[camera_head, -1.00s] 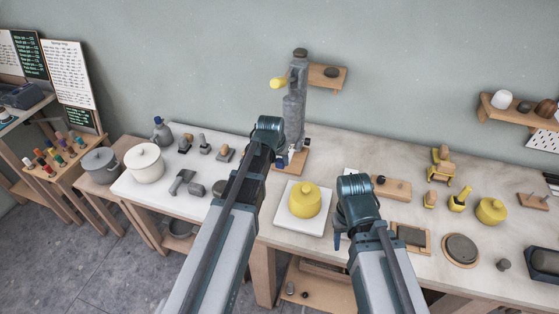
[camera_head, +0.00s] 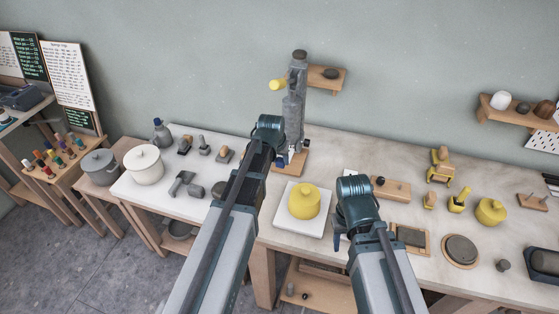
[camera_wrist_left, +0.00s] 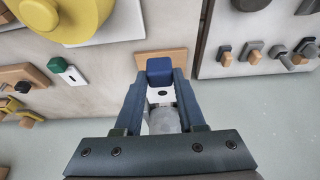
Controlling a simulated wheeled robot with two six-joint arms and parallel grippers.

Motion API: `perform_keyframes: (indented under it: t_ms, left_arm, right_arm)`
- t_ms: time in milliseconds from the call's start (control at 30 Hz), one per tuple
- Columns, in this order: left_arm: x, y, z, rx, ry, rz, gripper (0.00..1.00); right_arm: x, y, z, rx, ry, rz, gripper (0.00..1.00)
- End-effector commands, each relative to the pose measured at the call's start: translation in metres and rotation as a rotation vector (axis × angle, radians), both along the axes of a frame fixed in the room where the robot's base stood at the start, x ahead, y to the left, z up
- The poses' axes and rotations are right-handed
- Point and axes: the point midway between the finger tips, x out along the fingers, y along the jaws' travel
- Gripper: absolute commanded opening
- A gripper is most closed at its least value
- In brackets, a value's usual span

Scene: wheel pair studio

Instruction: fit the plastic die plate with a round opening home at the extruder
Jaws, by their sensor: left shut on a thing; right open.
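The grey extruder (camera_head: 293,110) stands upright on a wooden base (camera_head: 297,162) at the table's back, a yellow handle (camera_head: 278,84) on its upper left. My left gripper (camera_head: 280,161) is low beside it. In the left wrist view, that gripper (camera_wrist_left: 160,78) is shut on the blue grip of the die plate (camera_wrist_left: 162,93). The plate is white with a dark round opening and lies towards the extruder's pale barrel (camera_wrist_left: 164,121). I cannot tell whether it is seated. My right gripper (camera_head: 340,238) is open, right of the yellow pot; its fingers are partly hidden.
A yellow lidded pot (camera_head: 304,202) sits on a white board (camera_head: 287,228) in front of the extruder. A white plate with a green grip (camera_wrist_left: 67,72) lies nearby. Several grey tools and a white pot (camera_head: 145,164) are on the left table. Yellow tools stand at the right.

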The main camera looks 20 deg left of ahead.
Motion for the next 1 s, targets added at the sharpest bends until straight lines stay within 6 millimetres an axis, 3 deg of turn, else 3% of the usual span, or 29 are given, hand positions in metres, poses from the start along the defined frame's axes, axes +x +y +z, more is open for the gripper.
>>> perform_keyframes:
  t_ms: [1000]
  left_arm:
    - [-0.010,0.000,0.000,0.000,-0.004,0.000,0.00]
  right_arm:
    - [0.000,0.000,0.000,0.000,0.000,0.000,0.50]
